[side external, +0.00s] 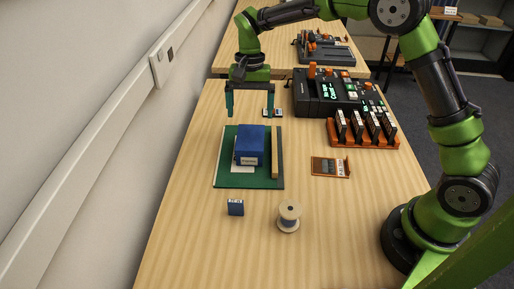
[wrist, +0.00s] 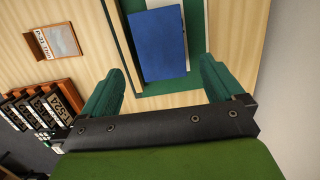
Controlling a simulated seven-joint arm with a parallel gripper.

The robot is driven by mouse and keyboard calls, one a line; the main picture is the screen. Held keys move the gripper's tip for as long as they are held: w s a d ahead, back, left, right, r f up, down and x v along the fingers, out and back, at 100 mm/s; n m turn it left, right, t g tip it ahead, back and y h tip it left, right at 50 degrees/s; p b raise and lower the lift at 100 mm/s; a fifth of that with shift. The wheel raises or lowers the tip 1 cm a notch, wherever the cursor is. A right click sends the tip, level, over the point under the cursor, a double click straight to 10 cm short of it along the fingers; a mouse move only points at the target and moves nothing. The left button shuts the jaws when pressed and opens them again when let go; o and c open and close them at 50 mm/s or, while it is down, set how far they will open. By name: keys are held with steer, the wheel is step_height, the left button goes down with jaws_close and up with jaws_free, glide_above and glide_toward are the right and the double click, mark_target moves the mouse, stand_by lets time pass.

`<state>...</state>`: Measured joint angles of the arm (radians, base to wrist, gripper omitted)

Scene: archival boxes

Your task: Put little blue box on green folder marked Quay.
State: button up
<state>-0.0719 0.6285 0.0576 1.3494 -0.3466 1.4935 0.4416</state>
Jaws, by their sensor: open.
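A small blue box (side external: 236,207) with a pale label stands on the table in front of the green folder. The green folder (side external: 226,172) lies flat, with white sheets and a tan strip on it; I cannot read the name Quay. A larger blue box (side external: 250,147) with a white label sits on the folder, and its top fills much of the wrist view (wrist: 157,44). The folder's edge also shows there (wrist: 195,30). My gripper (side external: 250,112) is open and empty, pointing down above the table near the folder's far edge. Both fingers show in the wrist view (wrist: 157,78).
A spool (side external: 289,217) stands right of the small blue box. An orange rack of upright cartridges (side external: 362,140), a flat orange-brown tray (side external: 331,167) and a black device (side external: 335,95) are on the right. A small item (side external: 272,113) lies behind the folder. The front left table is clear.

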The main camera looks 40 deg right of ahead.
steer(key=shift+r, duration=0.45)
steer(key=s+d+r+n+t, duration=0.1)
steer(key=s+r+t, duration=0.1)
steer(key=s+r, duration=0.4)
steer(key=s+d+r+n+t, duration=0.1)
steer(key=s+r+n+t, duration=0.1)
steer(key=s, duration=0.7)
steer(key=s+d+r+n+t, duration=0.2)
steer(key=s+r+t, duration=0.1)
steer(key=s, duration=0.6)
steer(key=shift+t+y, duration=0.4)
steer(key=shift+t, duration=0.3)
